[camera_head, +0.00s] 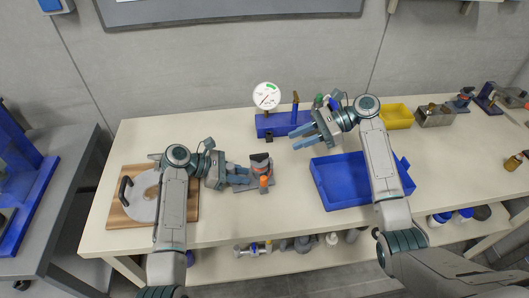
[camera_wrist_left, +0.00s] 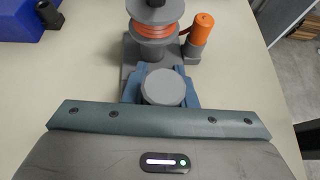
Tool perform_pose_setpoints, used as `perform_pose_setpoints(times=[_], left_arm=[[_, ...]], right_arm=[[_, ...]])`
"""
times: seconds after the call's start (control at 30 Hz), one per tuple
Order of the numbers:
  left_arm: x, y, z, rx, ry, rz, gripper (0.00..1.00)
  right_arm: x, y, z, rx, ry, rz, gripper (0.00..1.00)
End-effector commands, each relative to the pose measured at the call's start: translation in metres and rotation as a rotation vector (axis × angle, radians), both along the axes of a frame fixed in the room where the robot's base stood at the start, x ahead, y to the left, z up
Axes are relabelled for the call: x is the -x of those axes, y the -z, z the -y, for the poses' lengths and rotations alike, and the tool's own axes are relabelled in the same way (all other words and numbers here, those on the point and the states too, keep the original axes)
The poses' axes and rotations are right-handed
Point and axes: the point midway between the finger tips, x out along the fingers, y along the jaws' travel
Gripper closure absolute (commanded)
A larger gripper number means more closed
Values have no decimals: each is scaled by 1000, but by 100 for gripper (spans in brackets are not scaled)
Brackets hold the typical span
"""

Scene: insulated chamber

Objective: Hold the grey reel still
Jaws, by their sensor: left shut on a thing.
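The grey reel (camera_head: 260,162) stands upright on a grey base on the table, left of the middle in the head view. The left wrist view shows the reel (camera_wrist_left: 153,28) with orange line wound between its grey flanges and an orange knob (camera_wrist_left: 204,28) at its right. My left gripper (camera_head: 243,179) reaches it from the left. In the left wrist view its blue fingers (camera_wrist_left: 163,88) are shut on a grey round part at the near side of the reel's base. My right gripper (camera_head: 303,137) is above the table near the blue tray, its fingers apart and empty.
A blue tray (camera_head: 324,188) lies below my right arm. A blue block (camera_head: 268,121) with a white dial gauge (camera_head: 267,96) stands behind the reel. A wooden board (camera_head: 118,217) with a grey disc lies at left. A yellow bin (camera_head: 397,117) stands at back right.

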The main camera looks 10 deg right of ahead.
Motion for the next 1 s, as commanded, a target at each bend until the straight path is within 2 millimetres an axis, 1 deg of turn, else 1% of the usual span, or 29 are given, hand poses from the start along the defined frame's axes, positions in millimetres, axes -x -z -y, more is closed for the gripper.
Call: perform_pose_setpoints(times=[0.3, 0.5, 0.6, 0.7, 0.97, 1.0], left_arm=[[0, 2, 0, -2, 0, -1, 100], [0, 2, 0, -2, 0, -1, 100], [0, 2, 0, -2, 0, -1, 100], [0, 2, 0, -2, 0, -1, 100], [0, 2, 0, -2, 0, -1, 100], [0, 2, 0, -2, 0, -1, 100]], right_arm=[[3, 24, -58, -2, 0, -1, 70], [4, 37, -87, -1, 4, -2, 70], [4, 40, -96, 1, 4, -1, 70], [4, 42, -100, 2, 4, 0, 70], [4, 43, -101, 3, 4, 0, 70], [4, 43, -101, 3, 4, 0, 72]])
